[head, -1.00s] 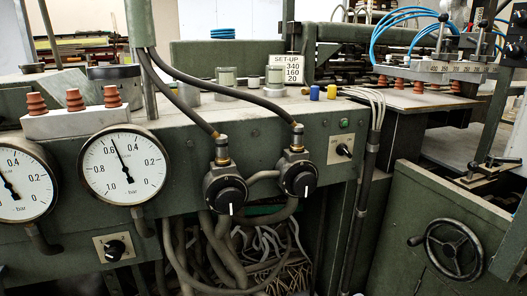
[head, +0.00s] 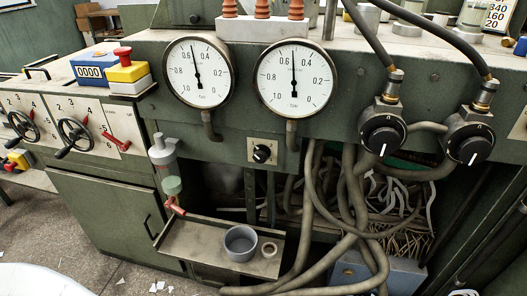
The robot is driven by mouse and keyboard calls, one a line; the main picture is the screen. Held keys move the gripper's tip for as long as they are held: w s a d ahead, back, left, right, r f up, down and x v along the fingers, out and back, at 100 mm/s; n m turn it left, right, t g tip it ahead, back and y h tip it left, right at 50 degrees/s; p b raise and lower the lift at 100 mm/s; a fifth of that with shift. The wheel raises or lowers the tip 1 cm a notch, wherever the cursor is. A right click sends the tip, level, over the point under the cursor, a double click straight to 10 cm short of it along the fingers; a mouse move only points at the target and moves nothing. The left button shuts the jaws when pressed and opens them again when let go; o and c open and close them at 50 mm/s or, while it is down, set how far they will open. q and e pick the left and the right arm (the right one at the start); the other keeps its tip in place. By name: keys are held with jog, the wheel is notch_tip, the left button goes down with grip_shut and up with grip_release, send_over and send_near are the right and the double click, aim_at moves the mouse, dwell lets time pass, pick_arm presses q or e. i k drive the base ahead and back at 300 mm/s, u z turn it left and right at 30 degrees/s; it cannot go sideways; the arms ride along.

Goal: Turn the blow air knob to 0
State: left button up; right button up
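Two large black round knobs sit on the green front panel in the head view: a left knob (head: 382,136) and a right knob (head: 468,143). Each has a white mark pointing roughly down. A hose enters each from above through a brass fitting. A smaller black knob (head: 262,153) sits on a pale plate below the gauges. I cannot read labels telling which is the blow air knob. The left gauge (head: 198,73) and right gauge (head: 293,78) are marked in bar, both needles near the top. Neither of my grippers is in view.
A red button on a yellow box (head: 124,72) and a blue counter (head: 91,72) stand at left, above handwheels (head: 75,134) and a red lever (head: 117,141). A metal tray (head: 190,240) with a grey cup (head: 240,242) juts out below. Thick hoses (head: 350,200) hang under the knobs.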

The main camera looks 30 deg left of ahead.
aim_at(261, 153)
jog(key=k, duration=1.25)
jog(key=u, duration=0.55)
jog(key=i, duration=0.7)
jog(key=u, duration=0.65)
